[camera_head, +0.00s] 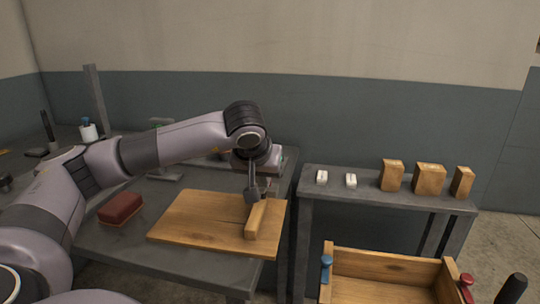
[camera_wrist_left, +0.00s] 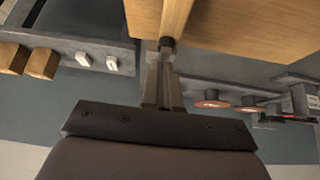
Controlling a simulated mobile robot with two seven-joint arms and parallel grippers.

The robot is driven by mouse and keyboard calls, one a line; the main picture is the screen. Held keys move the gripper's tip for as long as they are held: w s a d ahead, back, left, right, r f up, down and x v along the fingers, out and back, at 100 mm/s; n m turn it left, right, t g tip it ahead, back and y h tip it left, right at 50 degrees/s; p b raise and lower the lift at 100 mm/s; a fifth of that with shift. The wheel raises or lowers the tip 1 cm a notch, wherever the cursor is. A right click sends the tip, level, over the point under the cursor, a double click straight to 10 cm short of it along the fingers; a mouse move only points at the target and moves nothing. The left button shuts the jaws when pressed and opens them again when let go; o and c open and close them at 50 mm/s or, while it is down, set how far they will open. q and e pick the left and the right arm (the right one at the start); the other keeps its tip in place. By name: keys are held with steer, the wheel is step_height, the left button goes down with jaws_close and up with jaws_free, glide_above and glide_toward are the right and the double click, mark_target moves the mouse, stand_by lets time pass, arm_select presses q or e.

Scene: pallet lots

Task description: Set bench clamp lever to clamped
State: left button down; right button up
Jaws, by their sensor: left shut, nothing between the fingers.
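My left gripper (camera_head: 252,197) is shut and empty, pointing down at the far end of a wooden bar (camera_head: 257,220). The bar lies on the right part of a wooden board (camera_head: 195,220) on the grey workbench (camera_head: 125,245). In the left wrist view the closed fingertips (camera_wrist_left: 167,43) are at the end of the bar (camera_wrist_left: 174,16), touching it or very near. I cannot make out the bench clamp or its lever for sure; my arm and gripper cover part of the bench behind the board.
A red-brown block (camera_head: 120,208) lies left of the board. A side table (camera_head: 385,194) on the right bears two small white pieces and three wooden blocks. A wooden box (camera_head: 385,265) with a blue knob (camera_head: 326,262) and a red knob (camera_head: 466,281) stands in front.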

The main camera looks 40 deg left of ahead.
mark_target(263, 190)
arm_select(q)
steer(key=shift+s+d+f, duration=0.15)
steer(key=shift+s+f, duration=0.1)
steer(key=shift+f, duration=0.3)
arm_select(e)
steer(key=shift+f, duration=0.1)
arm_select(q)
steer(key=shift+r+p, duration=0.55)
steer(key=shift+r, duration=0.15)
steer(key=r+p, duration=0.3)
steer(key=r, duration=0.1)
steer(key=shift+w+r, duration=0.1)
steer(key=shift+w, duration=0.1)
steer(key=s+f+v, duration=0.1)
steer(key=v, duration=0.8)
steer(key=shift+s+d+r, duration=0.15)
steer(key=shift+s+d, duration=0.1)
steer(key=shift+d, duration=0.05)
arm_select(e)
step_height(263, 190, up, 2)
steer(key=shift+s+d+r, duration=0.1)
steer(key=shift+s+d, duration=0.05)
